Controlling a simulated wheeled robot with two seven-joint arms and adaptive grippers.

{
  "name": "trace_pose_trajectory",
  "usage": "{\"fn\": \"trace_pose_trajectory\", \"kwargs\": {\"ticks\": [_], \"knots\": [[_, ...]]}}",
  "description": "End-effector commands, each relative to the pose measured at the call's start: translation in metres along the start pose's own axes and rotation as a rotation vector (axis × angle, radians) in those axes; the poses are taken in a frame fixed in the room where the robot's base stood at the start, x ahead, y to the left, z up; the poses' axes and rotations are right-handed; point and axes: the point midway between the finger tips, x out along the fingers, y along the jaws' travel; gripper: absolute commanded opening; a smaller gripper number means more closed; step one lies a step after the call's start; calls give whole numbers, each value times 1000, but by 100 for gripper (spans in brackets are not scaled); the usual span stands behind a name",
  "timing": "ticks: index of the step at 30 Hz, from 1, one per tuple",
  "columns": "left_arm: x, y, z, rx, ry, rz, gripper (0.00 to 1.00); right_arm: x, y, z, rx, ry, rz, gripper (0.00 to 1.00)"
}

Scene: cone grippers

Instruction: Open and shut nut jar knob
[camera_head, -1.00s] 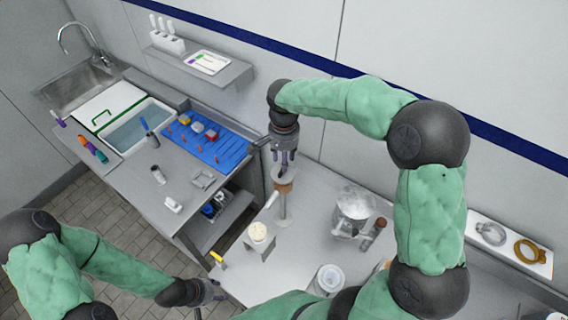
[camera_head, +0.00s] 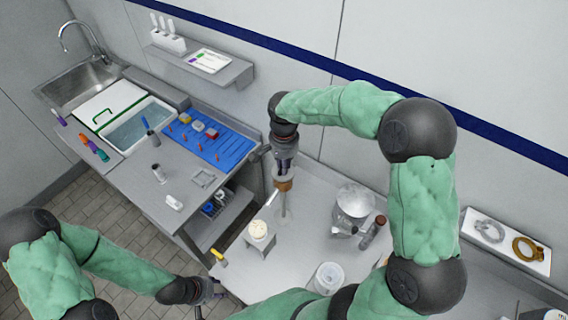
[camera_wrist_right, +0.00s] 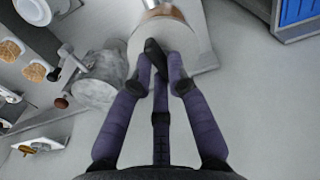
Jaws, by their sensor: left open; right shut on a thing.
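In the right wrist view my right gripper's dark fingers (camera_wrist_right: 160,60) come together over a pale round top (camera_wrist_right: 190,42); the gripped part is mostly hidden by the fingers. I cannot tell for certain whether this piece is the nut jar and its knob. My left gripper (camera_head: 213,290) is open and empty, low at the bench's front left edge.
A metal pot-like vessel (camera_head: 353,203) with a brown-ended handle stands right of the right gripper. A cream-topped cup (camera_head: 260,232) and a white tub (camera_head: 328,277) stand nearer. A blue mat (camera_head: 222,146) and a sink (camera_head: 80,82) are left. A tray with rings (camera_head: 507,241) is right.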

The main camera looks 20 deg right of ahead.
Motion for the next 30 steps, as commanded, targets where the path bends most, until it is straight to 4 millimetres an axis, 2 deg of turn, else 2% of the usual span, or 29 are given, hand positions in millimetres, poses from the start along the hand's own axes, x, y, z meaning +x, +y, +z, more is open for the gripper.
{"fn": "trace_pose_trajectory", "kwargs": {"ticks": [11,30], "knots": [[3,-1,0,0,0,0,46,0,0,-1,-100,1,-1,0],[9,-3,0,0,0,0,46,0,-2,-3,-669,3,-1,0]]}}
